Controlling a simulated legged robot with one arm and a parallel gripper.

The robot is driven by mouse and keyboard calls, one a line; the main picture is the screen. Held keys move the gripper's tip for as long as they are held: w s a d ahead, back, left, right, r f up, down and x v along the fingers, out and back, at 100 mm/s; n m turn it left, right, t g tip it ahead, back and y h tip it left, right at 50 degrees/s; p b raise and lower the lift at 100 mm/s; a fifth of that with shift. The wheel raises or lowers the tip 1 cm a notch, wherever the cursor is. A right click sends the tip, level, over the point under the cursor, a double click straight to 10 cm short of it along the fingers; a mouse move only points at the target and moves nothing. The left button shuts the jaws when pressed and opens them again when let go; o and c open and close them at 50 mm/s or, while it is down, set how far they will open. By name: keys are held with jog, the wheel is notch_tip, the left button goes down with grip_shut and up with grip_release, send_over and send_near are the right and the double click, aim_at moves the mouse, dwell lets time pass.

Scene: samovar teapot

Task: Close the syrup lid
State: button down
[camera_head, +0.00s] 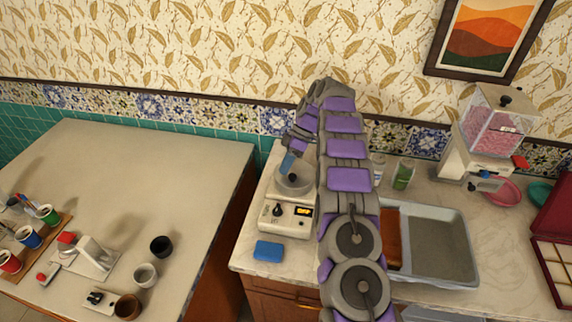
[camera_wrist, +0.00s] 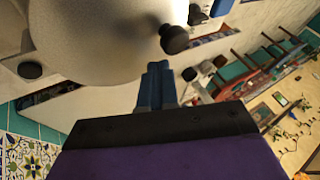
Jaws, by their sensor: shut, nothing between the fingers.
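The syrup pot (camera_head: 295,184) is a grey round vessel on a cream appliance with a dial and a lit display, left of my arm in the head view. A dark knob shows at its top. In the wrist view a large pale rounded surface, which looks like the syrup lid (camera_wrist: 95,30), fills the upper left, with a black knob (camera_wrist: 174,39) on it. My gripper (camera_head: 287,162) has blue fingers, shut and empty, right beside the pot's top. In the wrist view the fingers (camera_wrist: 156,85) are just below the knob; contact cannot be told. The lid's seating is unclear.
A blue sponge-like block (camera_head: 268,251) lies in front of the appliance. A green-labelled bottle (camera_head: 403,174), a metal tray (camera_head: 440,245) and a dispenser with pink contents (camera_head: 492,130) stand right of my arm. A gap separates the left table (camera_head: 150,170) from this counter.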

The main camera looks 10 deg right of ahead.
aim_at(286, 177)
jog(key=shift+r, duration=0.1)
dwell(0.3)
notch_tip(286, 177, up, 4)
jog(key=p, duration=0.3)
jog(key=shift+f, duration=0.25)
jog(key=shift+s+a, duration=0.1)
jog(key=shift+s, duration=0.6)
jog(key=s+r, duration=0.1)
jog(key=s, duration=1.3)
jog(key=shift+s+a+p, duration=0.25)
jog(key=shift+a+p, duration=0.1)
jog(key=shift+p, duration=0.1)
jog(key=shift+r, duration=0.1)
